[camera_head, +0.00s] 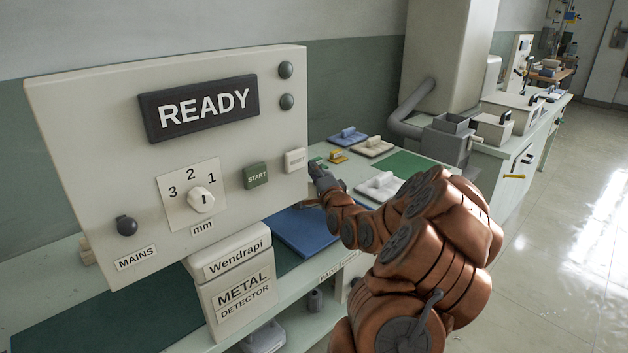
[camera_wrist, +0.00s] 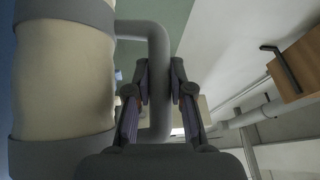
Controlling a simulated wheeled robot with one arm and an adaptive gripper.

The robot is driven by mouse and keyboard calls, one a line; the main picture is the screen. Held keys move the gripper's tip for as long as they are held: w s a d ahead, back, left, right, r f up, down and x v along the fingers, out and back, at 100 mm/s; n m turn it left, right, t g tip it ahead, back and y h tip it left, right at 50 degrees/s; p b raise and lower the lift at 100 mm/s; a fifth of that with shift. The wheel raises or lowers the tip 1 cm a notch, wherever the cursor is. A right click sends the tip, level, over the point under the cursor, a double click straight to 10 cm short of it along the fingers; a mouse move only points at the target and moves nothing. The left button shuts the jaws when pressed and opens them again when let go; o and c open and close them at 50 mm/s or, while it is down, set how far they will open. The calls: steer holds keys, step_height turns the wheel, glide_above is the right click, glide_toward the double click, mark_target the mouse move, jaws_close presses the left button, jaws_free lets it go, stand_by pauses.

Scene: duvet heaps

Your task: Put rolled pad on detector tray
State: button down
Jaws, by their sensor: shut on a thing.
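In the wrist view a cream roll (camera_wrist: 65,80) with dark grey bands fills the left side; it looks like the rolled pad. A grey bent handle (camera_wrist: 155,50) stands out from its side. My gripper (camera_wrist: 158,88) is shut on this handle. In the head view my gripper (camera_head: 320,172) is at the right edge of the detector panel, which partly covers it; I cannot make out the roll there. A blue flat slab (camera_head: 310,235) lies on the bench below, beside the box marked METAL DETECTOR (camera_head: 237,295). It may be the detector tray.
The large panel (camera_head: 110,110) reads READY and stands close to the left of my gripper. A white handled item (camera_head: 379,187), a green mat (camera_head: 405,164) and small blue, yellow and cream handled items lie behind on the bench. Open floor (camera_head: 560,220) is on the right.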

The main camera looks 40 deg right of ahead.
steer(key=shift+f, duration=1.55)
steer(key=c, duration=1)
jaws_free()
steer(key=shift+c, duration=0.2)
steer(key=shift+r, duration=0.1)
steer(key=shift+r, duration=0.15)
steer(key=shift+s, duration=0.25)
steer(key=b+v, duration=1.1)
steer(key=b, duration=0.4)
steer(key=shift+s+a+b, duration=0.15)
steer(key=shift+a+b, duration=0.05)
steer(key=shift+b, duration=0.15)
